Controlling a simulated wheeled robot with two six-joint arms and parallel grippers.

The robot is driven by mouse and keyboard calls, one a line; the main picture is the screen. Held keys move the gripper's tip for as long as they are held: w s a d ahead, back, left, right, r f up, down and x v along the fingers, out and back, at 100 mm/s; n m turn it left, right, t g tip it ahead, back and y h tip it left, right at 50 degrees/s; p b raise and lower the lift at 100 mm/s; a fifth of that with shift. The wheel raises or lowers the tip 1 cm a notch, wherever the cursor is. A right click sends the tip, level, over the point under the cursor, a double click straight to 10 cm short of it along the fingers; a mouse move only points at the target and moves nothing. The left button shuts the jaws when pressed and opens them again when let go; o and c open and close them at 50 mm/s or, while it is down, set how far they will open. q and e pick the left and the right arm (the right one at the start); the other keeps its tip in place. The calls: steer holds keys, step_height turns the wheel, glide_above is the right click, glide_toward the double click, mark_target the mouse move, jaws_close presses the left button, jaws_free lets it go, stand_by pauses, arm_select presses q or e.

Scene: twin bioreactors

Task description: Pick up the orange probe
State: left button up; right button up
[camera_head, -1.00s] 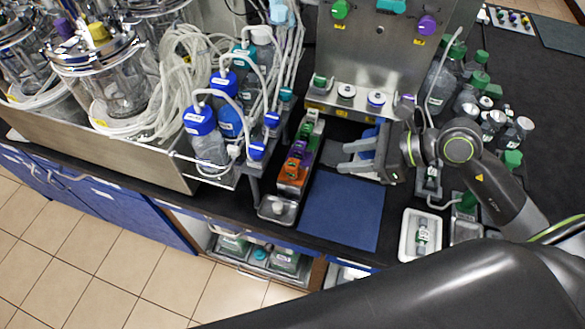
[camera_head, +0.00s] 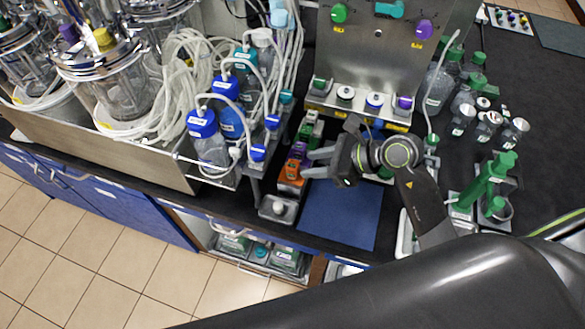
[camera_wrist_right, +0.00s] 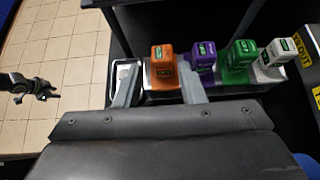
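The orange probe (camera_head: 291,170) stands at the near end of a row of coloured probes in a narrow rack. My right gripper (camera_head: 314,162) is open just to the right of it, fingers pointing left. In the right wrist view the orange probe (camera_wrist_right: 162,66) appears between the fingers of my right gripper (camera_wrist_right: 159,84), nearer the right one, with a gap to the left one. I cannot tell whether the right finger touches it. What looks like my left gripper (camera_wrist_right: 40,90) is small, over the floor, its opening unclear.
The purple probe (camera_wrist_right: 204,56), green probe (camera_wrist_right: 240,60) and white probe (camera_wrist_right: 275,55) stand close beside the orange one. Blue-capped bottles (camera_head: 205,135) and tubing stand left of the rack. A blue mat (camera_head: 345,212) lies clear to the right.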

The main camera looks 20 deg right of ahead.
mark_target(298, 166)
steer(key=shift+p+x, duration=1.15)
steer(key=shift+x, duration=1.15)
steer(key=shift+w+a+f, duration=0.15)
steer(key=shift+w+f, duration=0.1)
steer(key=shift+f, duration=0.15)
steer(key=c, duration=0.8)
